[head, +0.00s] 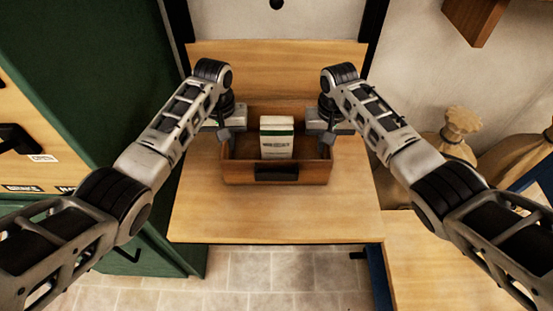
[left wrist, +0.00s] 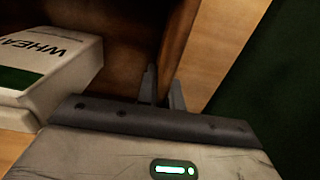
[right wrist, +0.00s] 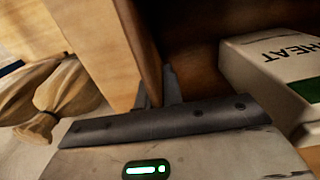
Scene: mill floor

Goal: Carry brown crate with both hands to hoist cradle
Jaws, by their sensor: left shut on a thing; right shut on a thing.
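The brown crate (head: 305,172) is in the middle of the head view, level over a wooden board (head: 278,222); I cannot tell whether it touches the board. A white and green packet marked WHEAT (head: 277,138) stands inside it; the packet also shows in the left wrist view (left wrist: 45,60) and the right wrist view (right wrist: 275,70). My left gripper (head: 225,136) is shut on the crate's left wall (left wrist: 176,45). My right gripper (head: 327,136) is shut on the crate's right wall (right wrist: 140,45). I cannot make out a separate hoist cradle for certain; the board with its upright back may be it.
A green cabinet (head: 95,70) stands close on the left. Tied sacks (head: 460,130) stand on the right by a lower wooden surface (head: 430,265). A wooden box or shelf (head: 473,18) juts out at the upper right. Tiled floor (head: 270,280) shows in front of the board.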

